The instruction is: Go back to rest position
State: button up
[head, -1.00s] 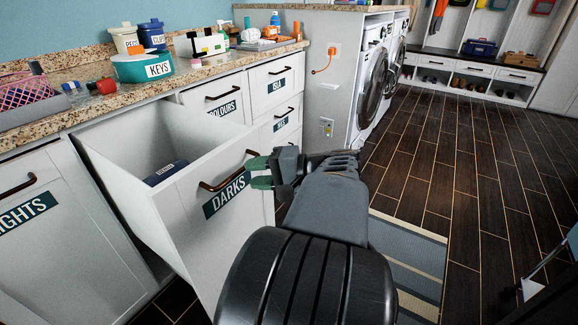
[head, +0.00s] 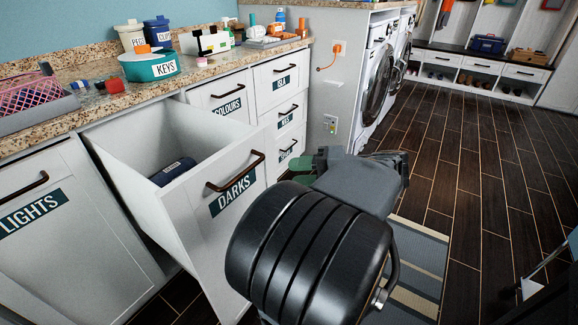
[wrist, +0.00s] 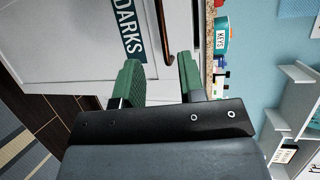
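My gripper (wrist: 160,80) shows in the wrist view with its two green fingers apart and nothing between them. In the head view my gripper (head: 303,172) is just right of the open DARKS bin front (head: 205,235), clear of its dark handle (head: 236,173); my own arm partly hides it. The DARKS bin is tilted out from the cabinet. A dark blue rolled item (head: 172,170) lies inside it. In the wrist view the DARKS label (wrist: 128,30) and the handle (wrist: 165,30) are beyond the fingers.
The granite counter (head: 50,125) holds a pink basket (head: 27,97), a teal KEYS tub (head: 150,66) and other small items. The LIGHTS front (head: 60,235) and the drawers (head: 275,82) are shut. Washers (head: 378,85) stand behind. A striped rug (head: 420,255) and open wood floor lie right.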

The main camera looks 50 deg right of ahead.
jog(key=w+a+r+n+g+h+p, duration=0.2)
jog(key=a+r+n+g+h+p, duration=0.2)
jog(key=a+r+p, duration=0.5)
jog(key=w+a+r+n+g+h+p, duration=0.3)
jog(key=a+r+n+p, duration=0.5)
jog(key=p, duration=1.5)
notch_tip(320, 180, up, 3)
jog(key=shift+a+f+g+h+p, duration=0.1)
jog(key=shift+a+g+h+p, duration=0.2)
jog(key=shift+a+g+h, duration=0.75)
